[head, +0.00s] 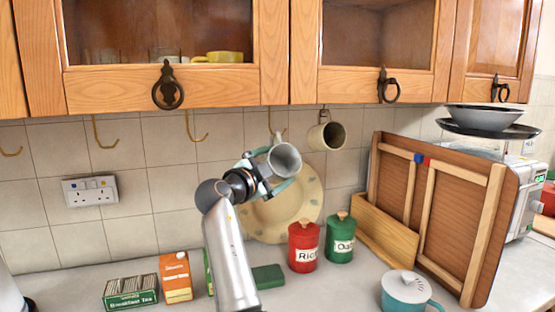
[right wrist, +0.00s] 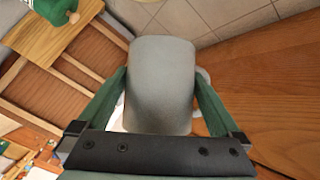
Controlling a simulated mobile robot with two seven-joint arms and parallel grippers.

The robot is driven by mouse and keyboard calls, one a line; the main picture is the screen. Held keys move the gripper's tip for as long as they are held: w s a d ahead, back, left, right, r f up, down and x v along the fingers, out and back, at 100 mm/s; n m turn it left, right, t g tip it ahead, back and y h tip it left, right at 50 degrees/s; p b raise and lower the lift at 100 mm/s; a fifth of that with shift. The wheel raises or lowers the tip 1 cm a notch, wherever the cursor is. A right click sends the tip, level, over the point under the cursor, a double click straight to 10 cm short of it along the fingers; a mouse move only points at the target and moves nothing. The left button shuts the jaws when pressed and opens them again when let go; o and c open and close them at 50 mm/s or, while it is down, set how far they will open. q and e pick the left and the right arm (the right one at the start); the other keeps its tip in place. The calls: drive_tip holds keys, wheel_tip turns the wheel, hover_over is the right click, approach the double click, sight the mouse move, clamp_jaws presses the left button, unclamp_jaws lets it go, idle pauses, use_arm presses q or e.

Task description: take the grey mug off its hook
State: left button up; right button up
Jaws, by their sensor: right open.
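The grey mug (head: 286,161) hangs from a hook (head: 276,124) under the wall cupboards, tilted with its mouth toward the viewer. My right gripper (head: 271,172) is at the mug, with its fingers on either side of the body. In the right wrist view the mug (right wrist: 160,88) fills the gap between the two green fingers of the right gripper (right wrist: 160,80). The jaws are open; whether a finger touches the mug cannot be told. The mug's handle is mostly hidden in both views. My left gripper does not show.
A beige mug (head: 327,136) hangs close on the right. Empty hooks (head: 104,132) are on the left. A round plate (head: 300,205) leans behind the gripper. Red (head: 303,247) and green (head: 340,240) canisters stand below. Cupboard doors (head: 165,85) are just above.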

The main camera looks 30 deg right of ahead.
clamp_jaws()
idle(0.8)
